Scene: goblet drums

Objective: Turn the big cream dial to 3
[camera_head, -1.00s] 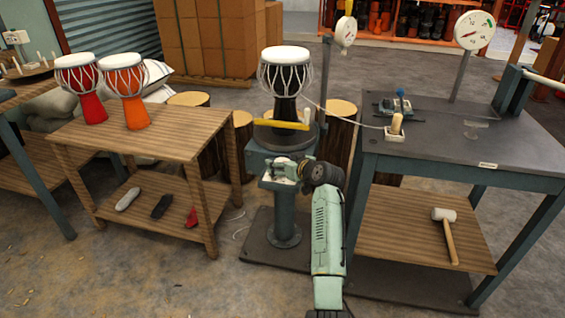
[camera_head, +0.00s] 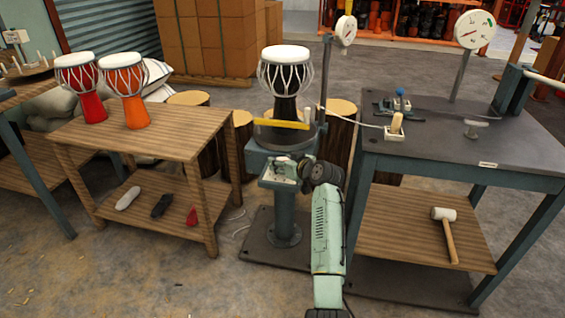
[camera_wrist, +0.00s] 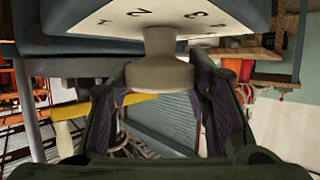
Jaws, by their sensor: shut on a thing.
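The big cream dial (camera_wrist: 160,72) sticks out from a white plate (camera_wrist: 115,12) with black numbers in the wrist view. A 2 and a 3 can be read there, upside down. The dial's pointer is not visible. My gripper (camera_wrist: 161,85) has one dark finger on each side of the dial and is shut on it. In the head view, my gripper (camera_head: 305,171) is at the pale control plate (camera_head: 281,172) on the front of the teal stand (camera_head: 284,212). My wrist hides part of this plate, and the dial cannot be made out there.
A wooden table (camera_head: 165,136) with two drums is at the left. A dark workbench (camera_head: 440,145) with a round gauge (camera_head: 474,30) is close at the right.

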